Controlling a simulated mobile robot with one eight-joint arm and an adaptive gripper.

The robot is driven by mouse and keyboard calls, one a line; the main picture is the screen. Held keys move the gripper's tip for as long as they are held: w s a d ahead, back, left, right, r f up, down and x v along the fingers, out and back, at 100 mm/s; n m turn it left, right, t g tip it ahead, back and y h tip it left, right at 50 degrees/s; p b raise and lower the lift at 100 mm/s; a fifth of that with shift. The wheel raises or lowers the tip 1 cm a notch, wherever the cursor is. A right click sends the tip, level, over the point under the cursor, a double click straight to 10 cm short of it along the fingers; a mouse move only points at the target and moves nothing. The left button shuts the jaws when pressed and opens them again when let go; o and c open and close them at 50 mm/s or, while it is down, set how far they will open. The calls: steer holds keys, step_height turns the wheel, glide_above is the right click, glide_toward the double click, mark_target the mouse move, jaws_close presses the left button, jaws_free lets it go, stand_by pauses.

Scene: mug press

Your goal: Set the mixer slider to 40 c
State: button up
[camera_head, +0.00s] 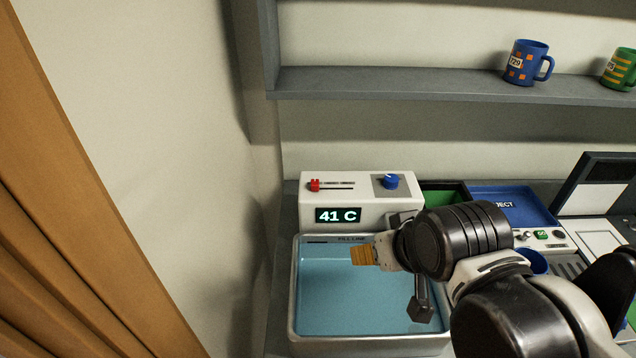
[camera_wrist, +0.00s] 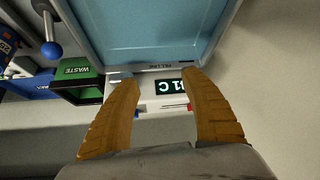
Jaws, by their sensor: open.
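The white mixer box (camera_head: 375,210) stands behind the water basin. Its display (camera_head: 338,215) reads 41 C. The red slider knob (camera_head: 315,185) sits near the left end of its dark slot, on top of the box. In the wrist view, which is turned over, the red knob (camera_wrist: 190,107) shows beside the right finger, and the display (camera_wrist: 170,87) is partly covered by that finger. My gripper (camera_head: 364,255) is over the basin, in front of the box and apart from the slider. Its orange fingers (camera_wrist: 160,77) are spread with nothing between them.
A blue knob (camera_head: 391,181) is on the box's right. A green waste bin (camera_wrist: 80,72) and blue reject tray (camera_head: 515,205) stand beside it. A shelf (camera_head: 400,90) with mugs runs above.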

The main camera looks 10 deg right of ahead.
steer(key=shift+c, duration=0.6)
steer(key=shift+w+r, duration=0.1)
steer(key=shift+r, duration=0.1)
steer(key=shift+c, duration=1)
steer(key=w+a+r+m+g+p, duration=0.1)
steer(key=w+a+r+g+p, duration=0.25)
steer(key=w+r+p, duration=0.75)
steer(key=m+g+p, duration=0.1)
steer(key=g+p, duration=0.2)
steer(key=g, duration=0.1)
glide_toward(315, 182)
step_height(315, 182, down, 10)
steer(key=shift+s+f+b, duration=0.1)
steer(key=shift+b, duration=0.7)
